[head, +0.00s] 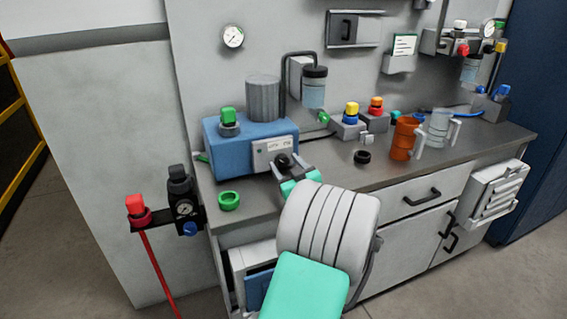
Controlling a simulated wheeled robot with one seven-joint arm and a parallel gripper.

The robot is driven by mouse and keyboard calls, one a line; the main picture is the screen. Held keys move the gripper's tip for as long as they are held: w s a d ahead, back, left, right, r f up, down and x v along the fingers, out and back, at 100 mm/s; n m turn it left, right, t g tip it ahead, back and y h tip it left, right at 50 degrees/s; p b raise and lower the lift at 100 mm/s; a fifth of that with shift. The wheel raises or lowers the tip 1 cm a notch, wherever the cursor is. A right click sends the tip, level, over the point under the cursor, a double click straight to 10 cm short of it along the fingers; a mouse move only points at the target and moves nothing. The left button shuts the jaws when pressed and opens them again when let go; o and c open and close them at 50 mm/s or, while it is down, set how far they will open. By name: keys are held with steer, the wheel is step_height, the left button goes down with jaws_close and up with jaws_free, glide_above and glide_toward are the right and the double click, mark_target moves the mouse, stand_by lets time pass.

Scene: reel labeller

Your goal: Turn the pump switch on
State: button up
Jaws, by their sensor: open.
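The pump (232,157) is a blue box with a grey ribbed motor cylinder on top, at the left of the bench. On its front is a light panel (262,149) with small markings. A dark round knob, apparently the pump switch (283,160), sits at the panel's lower right. My gripper (291,173) has dark fingers with teal parts. It is open and right at the knob. I cannot tell whether the fingers touch it or which way the switch points. My pale arm partly hides the bench in front.
A green ring (229,201) lies left of my gripper and a black ring (362,157) to the right. An orange jug (403,139) and a clear jug (439,129) stand further right.

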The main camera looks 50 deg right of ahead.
steer(key=shift+w+d, duration=0.15)
steer(key=shift+w, duration=0.2)
steer(key=shift+c, duration=0.3)
jaws_close()
